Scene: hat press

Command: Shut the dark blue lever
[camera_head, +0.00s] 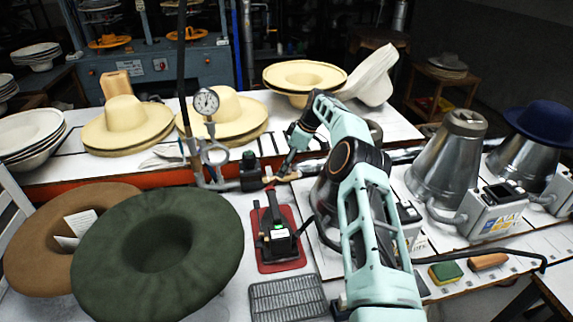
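My pale green arm reaches from the lower right up and over to the pipework at the middle. My dark gripper (286,168) points down beside a small brass-coloured fitting (281,178) on the pipe. The gripper is small and dark here, so I cannot tell whether its fingers are open or touching the fitting. I cannot clearly make out a dark blue lever; it may be hidden by the gripper or too small to tell.
A black iron (277,240) on a red mat (293,262) lies in front of the pipework. A green hat (205,225) and brown hat (40,265) fill the front left. Cream hats (215,112) stand behind. Metal cones (446,160) and grey control boxes (492,212) stand at right.

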